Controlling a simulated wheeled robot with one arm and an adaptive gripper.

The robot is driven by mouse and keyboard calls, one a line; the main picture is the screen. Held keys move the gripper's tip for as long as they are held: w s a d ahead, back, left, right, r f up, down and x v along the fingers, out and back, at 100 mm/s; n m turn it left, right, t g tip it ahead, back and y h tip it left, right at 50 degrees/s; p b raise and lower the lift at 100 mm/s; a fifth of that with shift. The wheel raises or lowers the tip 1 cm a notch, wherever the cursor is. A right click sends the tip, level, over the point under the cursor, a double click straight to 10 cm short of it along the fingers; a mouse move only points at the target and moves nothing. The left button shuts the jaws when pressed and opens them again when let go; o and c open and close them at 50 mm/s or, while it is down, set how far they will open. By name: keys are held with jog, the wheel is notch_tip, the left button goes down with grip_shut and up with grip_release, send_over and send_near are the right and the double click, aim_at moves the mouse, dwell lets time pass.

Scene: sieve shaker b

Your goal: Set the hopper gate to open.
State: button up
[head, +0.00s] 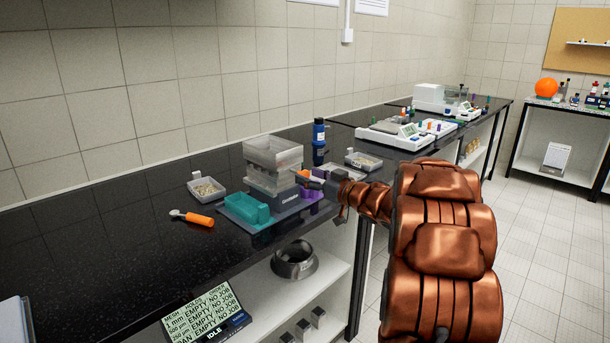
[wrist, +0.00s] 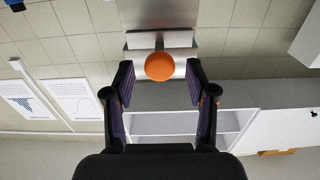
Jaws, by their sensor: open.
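The sieve shaker stands on the black bench in the head view, with a translucent grey hopper (head: 273,157) stacked on its upper part. An orange knob (head: 303,174) shows at the hopper's right side. In the wrist view the round orange knob (wrist: 159,66) sits on a short stem in front of a grey metal plate (wrist: 160,39). My gripper (head: 313,180) is at the shaker's right side. In the wrist view its two fingers (wrist: 159,82) are apart, one on each side of the knob, with gaps showing. The gate's position cannot be told.
A dish of grains (head: 206,189), an orange-handled tool (head: 193,218) and a blue bottle (head: 319,134) are nearby. A display (head: 208,318) reads IDLE.

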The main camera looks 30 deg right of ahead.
jog(key=shift+x, duration=1.1)
jog(key=shift+c, duration=0.4)
grip_shut()
